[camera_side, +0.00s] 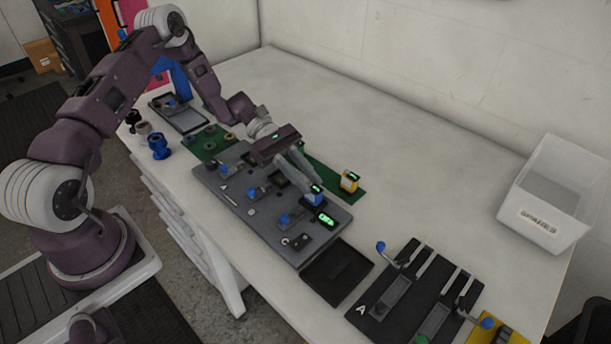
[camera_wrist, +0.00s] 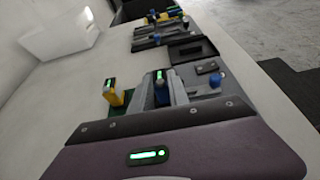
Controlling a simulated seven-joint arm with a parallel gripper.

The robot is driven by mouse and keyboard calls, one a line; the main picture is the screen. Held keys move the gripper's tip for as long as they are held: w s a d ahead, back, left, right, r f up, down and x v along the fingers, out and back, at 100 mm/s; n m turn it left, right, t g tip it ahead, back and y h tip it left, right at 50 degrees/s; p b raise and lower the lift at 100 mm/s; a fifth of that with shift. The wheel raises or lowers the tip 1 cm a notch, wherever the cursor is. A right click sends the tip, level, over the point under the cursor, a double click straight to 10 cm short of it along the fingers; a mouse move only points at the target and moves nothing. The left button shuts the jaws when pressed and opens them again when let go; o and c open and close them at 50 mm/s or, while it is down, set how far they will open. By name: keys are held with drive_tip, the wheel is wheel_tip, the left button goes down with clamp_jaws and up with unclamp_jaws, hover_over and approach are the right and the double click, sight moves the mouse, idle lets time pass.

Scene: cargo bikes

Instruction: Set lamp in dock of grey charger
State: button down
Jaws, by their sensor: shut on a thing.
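My gripper (camera_side: 308,187) is shut on a blue lamp (camera_side: 314,200) with a small green-lit face. The lamp also shows between the fingers in the wrist view (camera_wrist: 159,92). It appears upright at the right edge of the grey charger (camera_side: 233,205), near the charger's green-lit display (camera_side: 325,219). The fingers hide part of the lamp and the spot under it, so I cannot tell whether it touches the charger. Blue knobs (camera_side: 252,191) stand on the charger. A yellow lamp (camera_side: 349,182) stands on a green mat (camera_side: 322,176), right of my gripper; it also shows in the wrist view (camera_wrist: 114,94).
A black rack marked A (camera_side: 410,290) with blue-knobbed levers is farther right. A clear bin labelled SPARES (camera_side: 545,205) stands at the right. Blue and dark round parts (camera_side: 157,146) stand at the left edge. The back tabletop is clear.

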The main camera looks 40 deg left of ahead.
drive_tip(key=c, duration=1.2)
unclamp_jaws()
drive_tip(key=shift+o, duration=0.2)
